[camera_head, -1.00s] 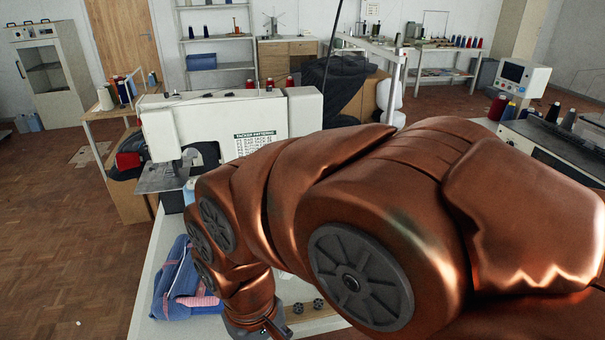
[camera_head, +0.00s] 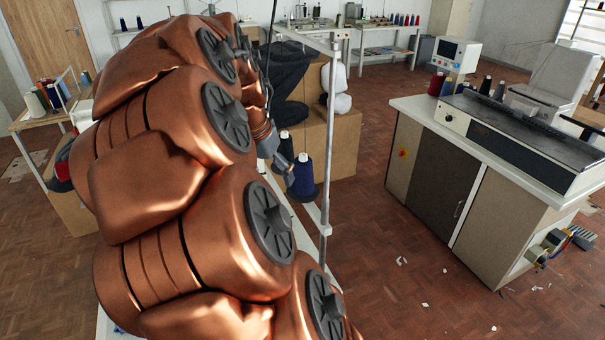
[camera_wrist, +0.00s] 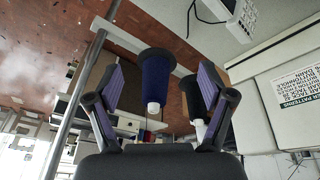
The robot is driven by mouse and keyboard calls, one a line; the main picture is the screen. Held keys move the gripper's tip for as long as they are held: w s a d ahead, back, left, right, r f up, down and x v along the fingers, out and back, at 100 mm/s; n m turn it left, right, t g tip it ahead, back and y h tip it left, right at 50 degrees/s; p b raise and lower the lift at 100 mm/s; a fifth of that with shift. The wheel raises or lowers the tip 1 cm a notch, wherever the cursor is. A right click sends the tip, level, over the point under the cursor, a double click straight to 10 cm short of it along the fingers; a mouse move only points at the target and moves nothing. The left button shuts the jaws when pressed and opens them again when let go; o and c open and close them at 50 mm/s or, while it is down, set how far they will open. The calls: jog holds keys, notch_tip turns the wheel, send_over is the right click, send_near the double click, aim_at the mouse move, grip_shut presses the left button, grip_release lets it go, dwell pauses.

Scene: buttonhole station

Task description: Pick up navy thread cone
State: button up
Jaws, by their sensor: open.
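The navy thread cone (camera_head: 304,180) stands upright beside a thin metal post, right of my arm in the head view. In the wrist view the navy cone (camera_wrist: 155,78) appears tilted by the camera angle, with its pale tip toward me, in the gap between my fingers. My gripper (camera_wrist: 162,80) is open and empty, its two purple-padded fingers spread to either side of the cone in the picture. I cannot tell how deep the cone sits between them. In the head view my gripper (camera_head: 284,170) is just left of the cone, partly hidden by my arm.
A black thread cone (camera_wrist: 192,97) stands close to the navy one, partly behind my right finger in the picture. The metal post (camera_head: 328,150) rises close to the cones' right. A labelled white machine (camera_wrist: 290,95) is at the wrist view's right. Open floor lies before the cabinet (camera_head: 440,185).

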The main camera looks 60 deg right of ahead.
aim_at(303, 156)
jog(key=d+m, duration=0.1)
jog(key=d, duration=0.2)
jog(key=d+r+m, duration=0.1)
jog(key=d, duration=0.3)
jog(key=d+m+h, duration=0.1)
jog(key=d, duration=0.2)
jog(key=shift+s+d+r+m+g+p, duration=0.1)
jog(key=shift+d+r+m+g+p, duration=0.2)
jog(key=shift+p, duration=0.1)
jog(key=shift+p+x, duration=0.35)
jog(key=shift+x, duration=0.65)
jog(key=shift+p+x, duration=1.3)
jog(key=shift+x, duration=1.6)
jog(key=c, duration=1.3)
jog(key=shift+r, duration=0.1)
